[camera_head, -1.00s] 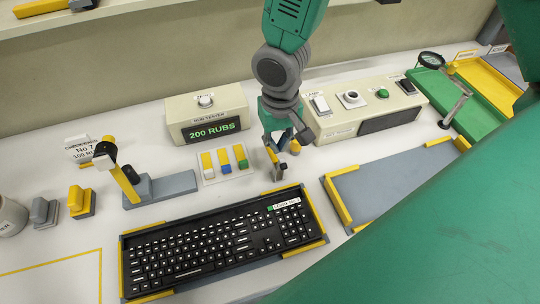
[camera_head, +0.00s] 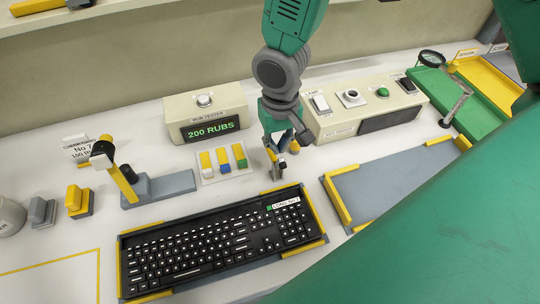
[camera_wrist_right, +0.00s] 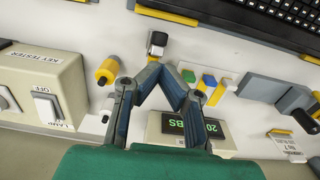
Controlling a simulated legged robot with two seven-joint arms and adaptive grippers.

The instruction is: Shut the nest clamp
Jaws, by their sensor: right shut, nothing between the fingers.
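The keyboard (camera_head: 222,241) lies flat in a nest with yellow edge bars (camera_head: 121,268); it also shows in the wrist view (camera_wrist_right: 268,20). A small upright piece with a black and white top (camera_wrist_right: 157,42), apparently the nest clamp, stands behind the nest's far edge. In the head view it is mostly hidden at my gripper, so I cannot tell its lever position. My right gripper (camera_head: 275,163) points down just behind the nest. Its fingertips meet, shut and empty, close to that piece in the wrist view (camera_wrist_right: 160,73); contact is unclear. My left gripper is not in view.
The rub tester (camera_head: 207,113) reading 200 RUBS and a three-colour block card (camera_head: 224,163) stand left of my gripper. The key tester (camera_head: 365,108) and a yellow-ended post (camera_head: 295,147) are on its right. A blue-grey mat (camera_head: 385,185) lies at right.

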